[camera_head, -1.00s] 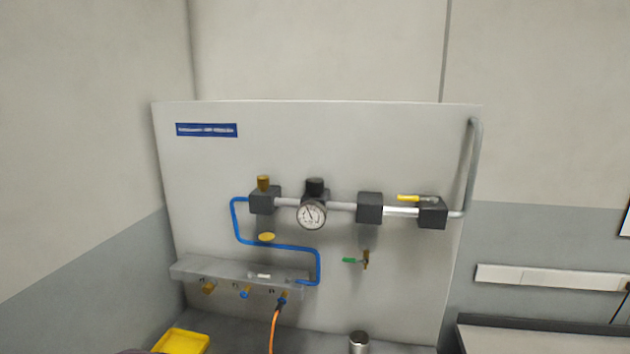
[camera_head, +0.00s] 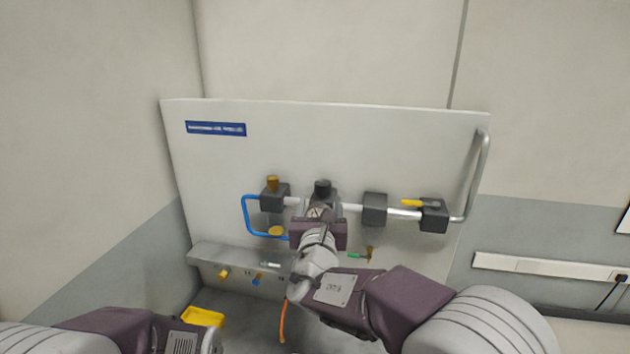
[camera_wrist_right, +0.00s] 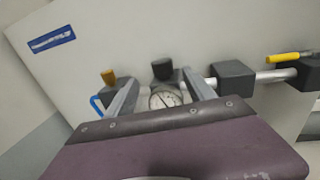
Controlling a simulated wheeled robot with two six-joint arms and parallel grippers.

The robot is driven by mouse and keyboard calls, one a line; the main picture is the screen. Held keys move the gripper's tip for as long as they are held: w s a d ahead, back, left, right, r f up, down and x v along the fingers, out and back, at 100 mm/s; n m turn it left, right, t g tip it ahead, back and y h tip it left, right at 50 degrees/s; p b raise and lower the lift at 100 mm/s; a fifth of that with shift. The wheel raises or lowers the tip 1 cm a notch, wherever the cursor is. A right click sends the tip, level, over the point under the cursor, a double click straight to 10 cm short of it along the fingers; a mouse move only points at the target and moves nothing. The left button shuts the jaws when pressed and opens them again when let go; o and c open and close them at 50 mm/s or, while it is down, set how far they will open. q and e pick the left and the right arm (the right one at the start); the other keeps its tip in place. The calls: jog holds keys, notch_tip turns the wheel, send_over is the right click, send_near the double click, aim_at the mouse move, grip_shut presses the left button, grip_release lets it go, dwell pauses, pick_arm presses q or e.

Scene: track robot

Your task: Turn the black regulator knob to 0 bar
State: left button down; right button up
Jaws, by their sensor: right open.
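The black regulator knob (camera_head: 323,187) stands on top of the regulator in the middle of the pipe run on the grey panel. It also shows in the right wrist view (camera_wrist_right: 163,67). The round white gauge (camera_wrist_right: 165,98) sits just below it, seen between my fingers; its reading is too small to tell. My right gripper (camera_head: 321,205) is in front of the regulator, a little below the knob.
A brass-topped block (camera_head: 273,192) stands left of the regulator, and a dark block (camera_head: 375,209) stands right of it. A yellow-handled valve (camera_head: 412,203) is further right. Below are a green-handled tap (camera_head: 356,255), an outlet manifold (camera_head: 225,257) and a yellow tray (camera_head: 203,316).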

aim_at(323, 189)
jog(key=w+p, duration=0.3)
jog(key=w, duration=0.1)
jog(key=w+p, duration=0.3)
jog(key=w, duration=0.1)
jog(key=shift+w+d+r, duration=0.1)
jog(key=shift+w+d, duration=0.1)
jog(key=shift+w, duration=0.1)
jog(key=shift+w+d+f, duration=0.1)
jog(key=shift+w+f, duration=0.1)
jog(key=shift+w, duration=0.15)
jog(key=shift+s, duration=0.1)
